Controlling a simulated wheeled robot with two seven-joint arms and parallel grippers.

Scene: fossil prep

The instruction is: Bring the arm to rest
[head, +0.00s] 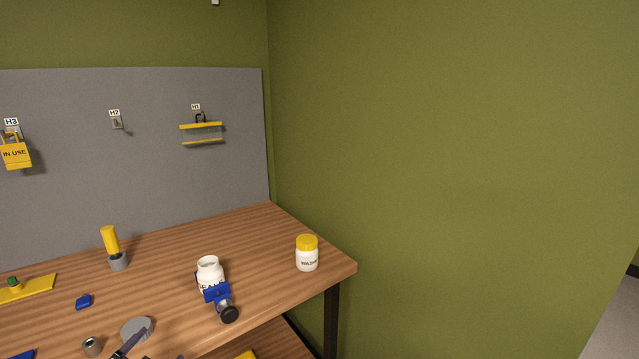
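Neither of my arms nor their grippers can be made out in the head view. The view takes in the right part of a wooden workbench (265,235), a grey hook board (70,100) behind it and a green wall. Whether either gripper is open or shut is not shown.
An open white jar (209,267) stands by a blue fixture (216,292) with a black knob. A yellow-lidded white jar (307,257) stands near the right edge. A yellow-handled tool (110,240) stands in a grey holder. A grey disc (137,329) lies front left; bench space between is bare.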

